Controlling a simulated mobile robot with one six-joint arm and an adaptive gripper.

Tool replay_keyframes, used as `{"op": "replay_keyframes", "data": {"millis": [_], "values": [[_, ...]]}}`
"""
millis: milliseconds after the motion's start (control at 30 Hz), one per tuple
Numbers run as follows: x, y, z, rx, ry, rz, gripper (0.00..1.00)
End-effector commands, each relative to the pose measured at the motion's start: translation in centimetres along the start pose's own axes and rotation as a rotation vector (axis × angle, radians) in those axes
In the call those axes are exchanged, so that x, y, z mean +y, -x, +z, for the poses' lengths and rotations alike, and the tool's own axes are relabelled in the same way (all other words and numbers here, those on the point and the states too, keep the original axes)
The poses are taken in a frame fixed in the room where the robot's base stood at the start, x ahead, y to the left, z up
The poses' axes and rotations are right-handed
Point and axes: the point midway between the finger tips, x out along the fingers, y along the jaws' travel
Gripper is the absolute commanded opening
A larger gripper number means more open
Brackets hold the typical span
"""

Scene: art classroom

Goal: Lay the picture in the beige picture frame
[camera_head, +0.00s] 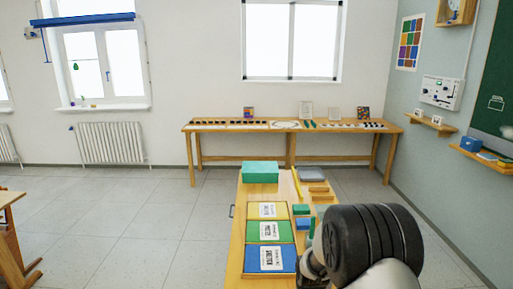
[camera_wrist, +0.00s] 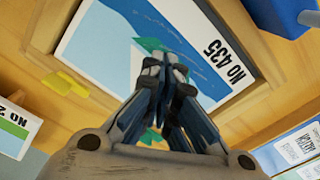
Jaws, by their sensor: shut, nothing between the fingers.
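In the wrist view a picture (camera_wrist: 112,42) with a white border, blue tones and the print "NO 435" lies face up. A beige wooden picture frame (camera_wrist: 246,50) surrounds its visible edges, and the picture appears to lie within the rim. Its near part is covered by my gripper, so I cannot tell whether it is flat all round. My gripper (camera_wrist: 165,66) is shut and empty, its fingertips over the picture. In the head view my arm hides the picture and frame.
Another card (camera_wrist: 14,130) and yellow pieces (camera_wrist: 64,84) lie at left in the wrist view; a blue object (camera_wrist: 288,14) is at top right. On the table, yellow (camera_head: 268,210), green (camera_head: 270,231) and blue (camera_head: 270,259) trays hold cards, with a green box (camera_head: 260,172) behind.

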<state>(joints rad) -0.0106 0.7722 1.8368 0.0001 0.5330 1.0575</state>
Motion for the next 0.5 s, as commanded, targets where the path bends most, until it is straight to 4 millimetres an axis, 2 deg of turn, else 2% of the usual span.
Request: {"op": "replay_keyframes", "data": {"millis": [500], "values": [[0.0, 4.4, 0.0, 0.000, 0.000, -0.001, 0.00]]}}
